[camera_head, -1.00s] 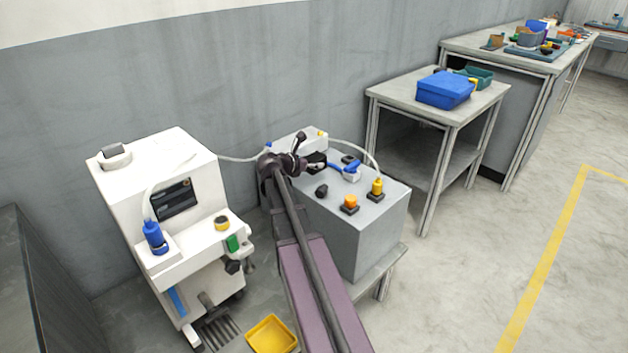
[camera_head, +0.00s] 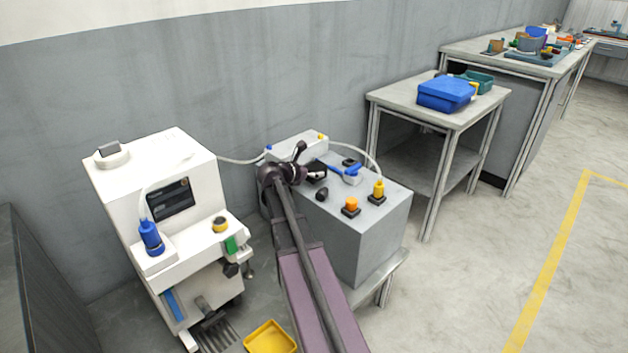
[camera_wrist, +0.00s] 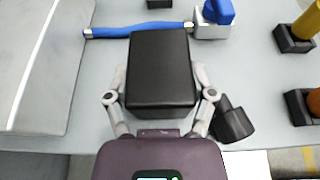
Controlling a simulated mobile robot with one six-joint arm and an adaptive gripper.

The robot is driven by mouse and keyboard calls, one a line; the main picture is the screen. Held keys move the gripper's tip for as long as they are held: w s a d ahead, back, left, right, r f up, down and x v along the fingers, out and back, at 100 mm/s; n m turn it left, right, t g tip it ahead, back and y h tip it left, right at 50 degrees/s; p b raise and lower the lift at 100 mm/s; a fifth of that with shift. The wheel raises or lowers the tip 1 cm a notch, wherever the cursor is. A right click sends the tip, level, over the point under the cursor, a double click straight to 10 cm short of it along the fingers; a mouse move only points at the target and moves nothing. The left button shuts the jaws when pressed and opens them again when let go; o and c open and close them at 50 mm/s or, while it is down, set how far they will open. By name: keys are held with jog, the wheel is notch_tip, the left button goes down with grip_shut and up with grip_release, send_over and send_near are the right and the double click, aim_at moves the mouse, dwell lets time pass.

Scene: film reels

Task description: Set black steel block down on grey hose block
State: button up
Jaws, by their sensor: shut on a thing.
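The black steel block (camera_wrist: 160,62) is held between the two fingers of my gripper (camera_wrist: 159,84). It also shows as a small dark box in the head view (camera_head: 317,170). The grey hose block (camera_wrist: 211,28) is a small pale block with a blue top part and a blue hose (camera_wrist: 135,30) running left from it. In the wrist view it lies beyond and to the right of the held block, which overlaps part of the hose. In the head view the grey hose block (camera_head: 352,178) is right of my gripper. I cannot tell the held block's height above the surface.
The grey cabinet top (camera_head: 330,205) carries a black knob (camera_head: 321,194), an orange button (camera_head: 351,204) and a yellow bottle-like piece (camera_head: 378,190). A long pale box (camera_head: 297,146) lies at its back. A white machine (camera_head: 165,200) stands to the left.

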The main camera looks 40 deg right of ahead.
jog(key=shift+f+b, duration=1)
jog(key=shift+f, duration=0.2)
jog(key=shift+f, duration=0.15)
jog(key=o, duration=1.3)
jog(key=shift+c, duration=0.2)
jog(key=shift+a+r, duration=0.15)
jog(key=shift+r, duration=0.15)
jog(key=p+v, duration=0.2)
jog(key=v, duration=0.5)
jog(key=shift+p, duration=0.35)
jog(key=shift+a, duration=0.1)
